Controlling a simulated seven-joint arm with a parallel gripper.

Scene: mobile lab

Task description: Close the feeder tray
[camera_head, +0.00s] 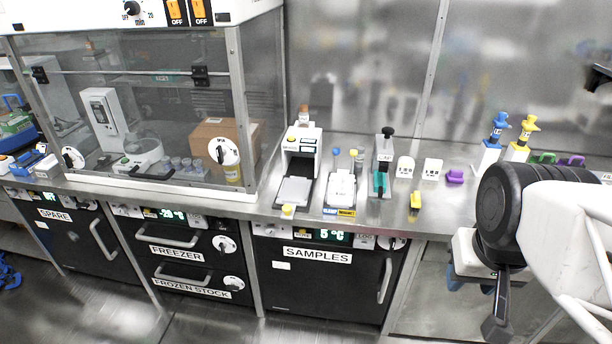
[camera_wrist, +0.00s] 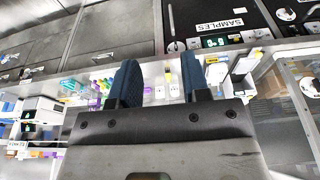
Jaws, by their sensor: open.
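The feeder is a white and black box (camera_head: 303,142) with a yellow button on top, standing on the bench left of centre in the head view. Its grey tray (camera_head: 295,190) sticks out of the front toward the bench edge, with a yellow knob (camera_head: 287,210) at its near end. My gripper (camera_wrist: 158,75) is open and empty in the wrist view, its two dark blue fingers apart. In the head view my arm is at the far right, well away from the tray. The wrist view looks upside down, and I cannot tell the tray clearly there.
A white device (camera_head: 341,190) with blue and yellow knobs stands right of the feeder, then a black-knobbed press (camera_head: 384,160). Blue and yellow pipette-like tools (camera_head: 497,130) stand farther right. A glass-fronted hood (camera_head: 150,110) is left. The SAMPLES fridge (camera_head: 320,280) is below.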

